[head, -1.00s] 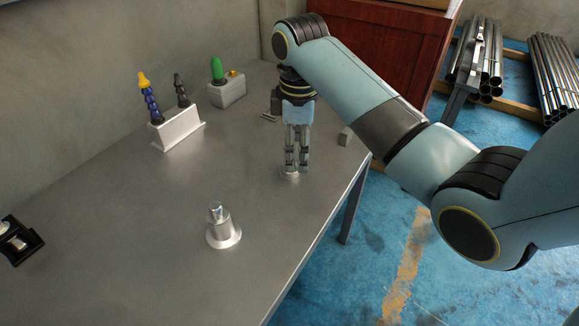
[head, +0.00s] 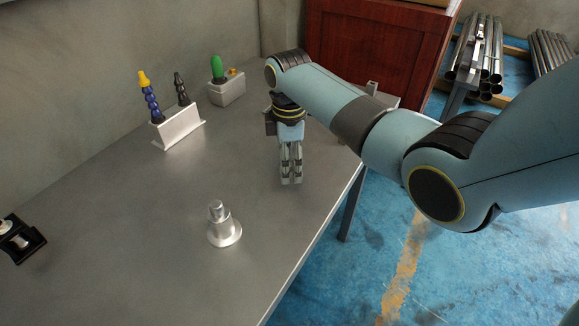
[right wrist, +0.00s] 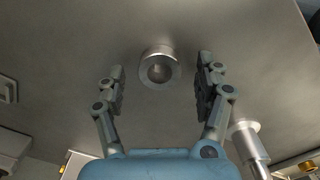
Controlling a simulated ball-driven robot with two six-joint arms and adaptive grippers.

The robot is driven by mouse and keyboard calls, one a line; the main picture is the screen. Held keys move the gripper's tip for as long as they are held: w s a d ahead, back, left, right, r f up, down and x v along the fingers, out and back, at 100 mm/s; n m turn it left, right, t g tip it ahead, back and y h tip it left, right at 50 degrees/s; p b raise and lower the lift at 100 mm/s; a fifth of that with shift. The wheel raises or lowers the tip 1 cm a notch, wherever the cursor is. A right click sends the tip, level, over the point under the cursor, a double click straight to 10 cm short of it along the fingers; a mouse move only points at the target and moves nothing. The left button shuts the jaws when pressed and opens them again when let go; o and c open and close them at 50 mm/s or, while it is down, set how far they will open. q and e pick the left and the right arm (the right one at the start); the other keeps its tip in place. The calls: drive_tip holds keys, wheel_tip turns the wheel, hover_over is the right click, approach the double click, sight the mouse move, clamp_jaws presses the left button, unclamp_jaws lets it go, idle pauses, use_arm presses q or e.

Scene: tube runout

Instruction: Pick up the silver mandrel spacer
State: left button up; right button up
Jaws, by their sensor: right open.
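The silver spacer (right wrist: 160,68) is a short ring with a round hole, lying on the metal table. In the right wrist view it sits between the two spread fingers, with a gap on each side. My right gripper (head: 291,182) is open and points down at the table; it also shows in the right wrist view (right wrist: 161,70). In the head view the fingers hide the spacer. A silver stepped post on a round flange (head: 223,232) stands upright nearer the camera, and it shows at lower right in the wrist view (right wrist: 250,142). My left gripper is out of view.
A white block with blue and dark nozzles (head: 178,129) and a grey block with a green knob (head: 227,92) stand along the wall. A black fixture (head: 18,240) sits at far left. The table's right edge (head: 318,236) is near my gripper. The table middle is clear.

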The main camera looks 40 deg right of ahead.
drive_tip(key=shift+f, duration=0.3)
drive_tip(key=c, duration=1.3)
drive_tip(key=shift+c, duration=0.5)
drive_tip(key=shift+r, duration=0.15)
